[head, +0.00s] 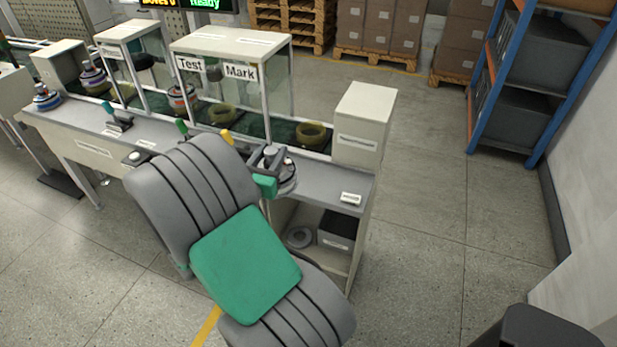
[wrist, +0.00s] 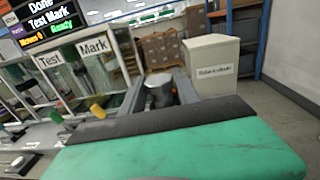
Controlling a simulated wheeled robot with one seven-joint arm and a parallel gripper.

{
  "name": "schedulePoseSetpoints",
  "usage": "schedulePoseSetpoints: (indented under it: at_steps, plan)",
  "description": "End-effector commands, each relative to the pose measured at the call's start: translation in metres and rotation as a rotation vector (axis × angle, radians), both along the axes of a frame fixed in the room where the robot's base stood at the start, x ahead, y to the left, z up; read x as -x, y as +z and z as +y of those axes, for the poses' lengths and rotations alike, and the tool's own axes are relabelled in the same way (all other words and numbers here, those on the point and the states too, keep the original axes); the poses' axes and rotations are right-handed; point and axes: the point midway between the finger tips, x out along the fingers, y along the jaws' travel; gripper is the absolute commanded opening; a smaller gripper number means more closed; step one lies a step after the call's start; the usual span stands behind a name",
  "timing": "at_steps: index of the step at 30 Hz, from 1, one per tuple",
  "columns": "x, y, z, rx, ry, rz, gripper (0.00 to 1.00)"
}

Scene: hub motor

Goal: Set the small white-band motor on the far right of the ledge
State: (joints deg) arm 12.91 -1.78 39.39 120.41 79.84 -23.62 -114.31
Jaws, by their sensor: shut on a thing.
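My gripper (head: 272,172) is over the right part of the grey ledge (head: 325,180) and is shut on a small motor. The motor (head: 287,182) shows grey with a pale band beside the green gripper part; much of it is hidden by the gripper and arm. In the wrist view the motor's grey round top (wrist: 160,87) shows between the fingers. I cannot tell whether the motor touches the ledge. To its right, the ledge is bare up to a small white label block (head: 350,198) near the right end.
A white cabinet (head: 364,125) stands behind the ledge's right end. Glass-sided stations (head: 230,75) marked Test and Mark line the back, with olive rings (head: 311,134) on a dark belt. Striped motors (head: 47,98) stand far left. A yellow-topped lever (head: 226,136) is left of my gripper.

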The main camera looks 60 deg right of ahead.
Motion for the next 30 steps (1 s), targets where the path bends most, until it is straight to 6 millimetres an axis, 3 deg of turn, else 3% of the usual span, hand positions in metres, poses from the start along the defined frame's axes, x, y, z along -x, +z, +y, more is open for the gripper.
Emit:
schedulePoseSetpoints:
  at_steps: [3,10,17,26,30]
  plan:
    - [0.038,0.006,-0.028,0.005,-0.118,-0.005,0.0]
    - [0.082,0.009,-0.054,0.005,-0.245,-0.007,0.0]
    - [0.087,-0.002,-0.081,0.006,-0.268,-0.006,0.0]
    - [0.079,-0.032,-0.151,0.007,-0.267,-0.005,0.0]
    - [0.075,-0.062,-0.172,0.005,-0.263,-0.003,0.0]
